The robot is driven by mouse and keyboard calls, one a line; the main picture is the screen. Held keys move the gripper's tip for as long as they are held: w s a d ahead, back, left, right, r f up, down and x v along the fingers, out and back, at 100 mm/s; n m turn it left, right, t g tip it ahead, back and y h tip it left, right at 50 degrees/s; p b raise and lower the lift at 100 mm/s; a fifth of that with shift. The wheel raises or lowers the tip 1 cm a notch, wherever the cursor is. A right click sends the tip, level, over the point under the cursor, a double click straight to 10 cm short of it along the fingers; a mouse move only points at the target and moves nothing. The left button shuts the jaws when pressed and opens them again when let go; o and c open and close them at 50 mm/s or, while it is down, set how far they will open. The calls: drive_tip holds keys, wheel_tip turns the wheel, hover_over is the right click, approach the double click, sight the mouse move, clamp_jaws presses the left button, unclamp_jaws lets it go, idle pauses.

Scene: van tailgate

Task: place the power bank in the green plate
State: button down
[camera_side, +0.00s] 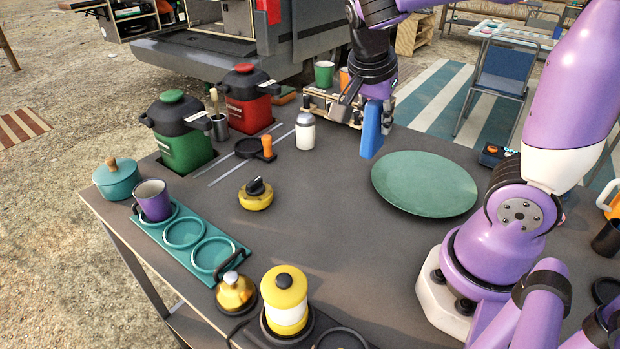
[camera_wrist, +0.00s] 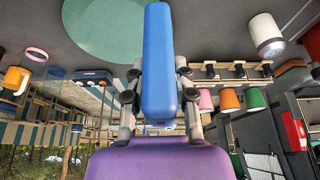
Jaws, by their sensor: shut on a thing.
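The power bank (camera_side: 371,131) is a blue slab. My gripper (camera_side: 362,96) is shut on it and holds it upright, to the left of the green plate. In the wrist view the power bank (camera_wrist: 160,60) runs up the middle between the two fingers of my gripper (camera_wrist: 160,92). The green plate (camera_side: 424,182) lies flat and empty on the grey table, right of centre in the side view. In the wrist view part of the green plate (camera_wrist: 100,28) shows behind the power bank. I cannot tell whether the power bank's lower end touches the table.
A white-bodied shaker (camera_side: 306,134) stands left of the power bank. A rack (camera_side: 330,106) with cups is behind it. A small dark box (camera_side: 494,155) sits beyond the plate's right edge. The table is clear in front of the power bank, left of the plate.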

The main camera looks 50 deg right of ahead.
drive_tip(key=shift+s+d+f, duration=0.6)
drive_tip(key=shift+d+f, duration=1.2)
drive_tip(key=shift+d, duration=0.05)
drive_tip(key=shift+s+d+f, duration=0.6)
drive_tip(key=shift+d+f, duration=1.2)
drive_tip(key=shift+d, duration=0.05)
drive_tip(key=shift+s+d+f, duration=0.6)
drive_tip(key=shift+d+f, duration=1.2)
drive_tip(key=shift+d, duration=0.05)
drive_tip(key=shift+f, duration=0.1)
drive_tip(key=c, duration=0.7)
unclamp_jaws()
